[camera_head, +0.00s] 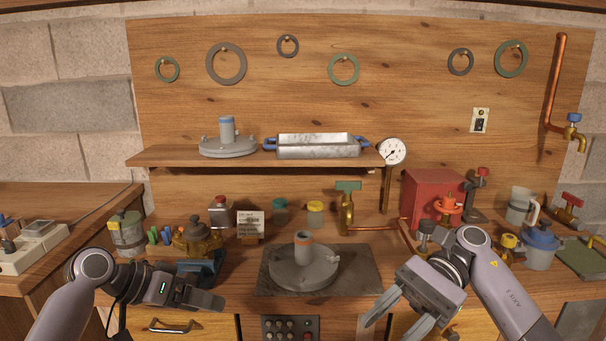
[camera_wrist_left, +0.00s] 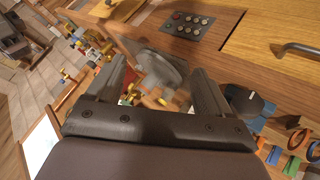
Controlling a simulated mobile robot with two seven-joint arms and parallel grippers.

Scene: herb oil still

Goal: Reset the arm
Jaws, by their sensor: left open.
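My left gripper (camera_head: 212,287) is low at the left front of the bench, apart from the grey flanged lid. In the left wrist view its jaws (camera_wrist_left: 159,68) are spread with nothing between them; the grey lid (camera_wrist_left: 160,65) shows beyond. My right gripper (camera_head: 393,318) is at the right front, its two fingers apart and empty, pointing down and left. The grey flanged lid (camera_head: 303,268) with an orange-topped neck sits upright on a dark slab (camera_head: 358,272) between the two arms.
A shelf (camera_head: 160,157) above holds a blue-capped lid (camera_head: 228,143) and a metal tray (camera_head: 318,146). Jars, brass fittings and a red box (camera_head: 431,193) crowd the bench's back. A button panel (camera_head: 290,329) and drawer handle (camera_head: 170,326) are at the front.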

